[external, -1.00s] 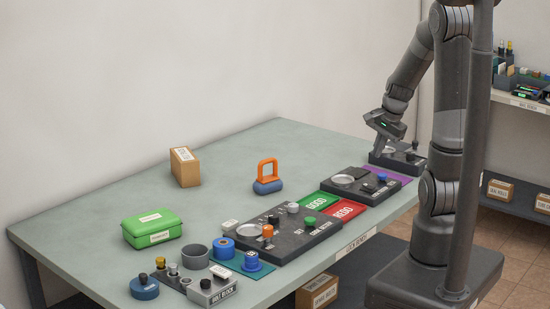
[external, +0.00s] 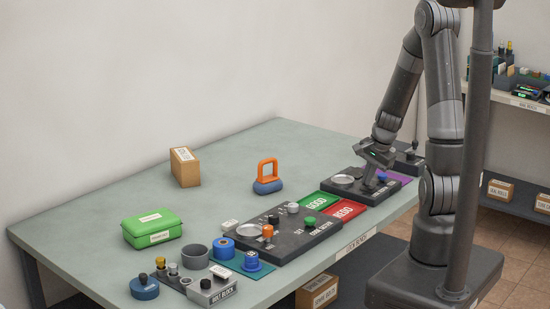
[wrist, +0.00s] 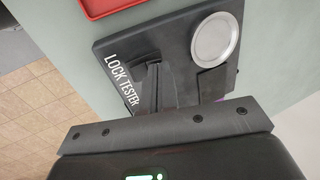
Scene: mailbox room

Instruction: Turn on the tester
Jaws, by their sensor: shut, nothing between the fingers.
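The lock tester (external: 335,188) is a dark panel near the right end of the table, with a silver disc (external: 343,179) at its left and a blue knob (external: 382,177) at its right. My gripper (external: 369,188) is shut and empty, pointing down at the panel between the disc and the blue knob. I cannot tell whether it touches the panel. In the wrist view, the panel lettered LOCK TESTER (wrist: 112,45) lies below the shut fingers (wrist: 157,88), with the silver disc (wrist: 215,40) to their right. The blue knob does not show there.
Green (external: 314,200) and red (external: 346,209) pads lie left of the tester. A larger dark panel (external: 300,238) with knobs stands beyond them. Another dark device (external: 407,163) on a purple mat is behind my gripper. The table's back middle is clear around an orange-shackled padlock (external: 268,178).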

